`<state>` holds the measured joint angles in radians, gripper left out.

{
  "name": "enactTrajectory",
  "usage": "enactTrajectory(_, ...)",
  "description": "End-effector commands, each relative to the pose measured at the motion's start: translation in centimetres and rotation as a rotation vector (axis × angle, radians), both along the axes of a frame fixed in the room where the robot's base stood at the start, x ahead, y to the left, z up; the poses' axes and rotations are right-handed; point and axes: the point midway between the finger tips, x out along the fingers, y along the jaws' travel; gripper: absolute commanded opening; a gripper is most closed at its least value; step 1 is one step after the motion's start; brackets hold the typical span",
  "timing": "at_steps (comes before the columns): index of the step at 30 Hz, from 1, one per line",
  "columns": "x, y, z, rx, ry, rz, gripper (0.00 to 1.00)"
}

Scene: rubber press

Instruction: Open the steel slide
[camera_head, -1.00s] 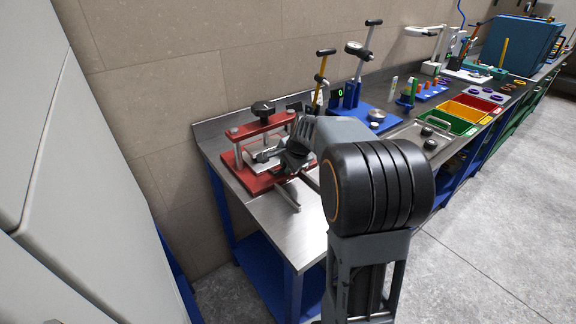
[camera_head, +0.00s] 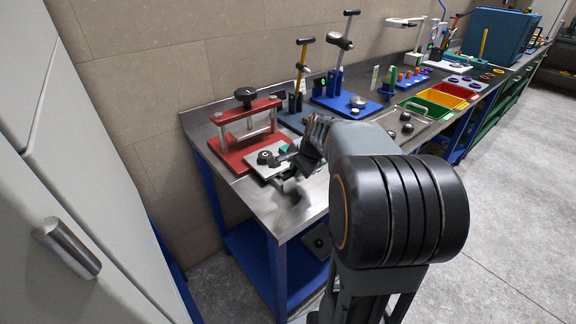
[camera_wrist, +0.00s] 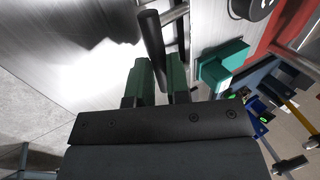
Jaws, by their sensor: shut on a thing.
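The red press (camera_head: 232,145) stands at the left end of the steel bench. Its steel slide (camera_head: 258,168) is a pale grey plate, sticking out of the press frame toward the front right. A black knob (camera_head: 265,158) and a teal block (camera_head: 283,146) are on or beside the plate. In the wrist view, my gripper (camera_wrist: 157,82) has its green-padded fingers shut around a dark bar handle (camera_wrist: 150,42). The teal block (camera_wrist: 222,65) shows right of the fingers. In the head view, my wrist hides part of the slide's near side.
A blue-based lever device (camera_head: 345,108) stands behind my gripper. The bench's front left corner (camera_head: 285,228) is bare. A grey cabinet (camera_head: 60,130) is close at the left.

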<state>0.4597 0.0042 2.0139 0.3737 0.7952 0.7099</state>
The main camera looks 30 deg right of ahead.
Motion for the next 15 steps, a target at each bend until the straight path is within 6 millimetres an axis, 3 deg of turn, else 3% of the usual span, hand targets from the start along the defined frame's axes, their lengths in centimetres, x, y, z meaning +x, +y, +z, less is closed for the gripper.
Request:
enactTrajectory(11, 0.01, 0.48, 0.07, -0.004, -0.006, 0.008, 0.00)
enactTrajectory(12, 0.03, 0.48, 0.08, -0.004, -0.006, 0.009, 0.19)
enactTrajectory(15, 0.05, 0.56, 0.07, -0.003, -0.006, 0.011, 0.29)
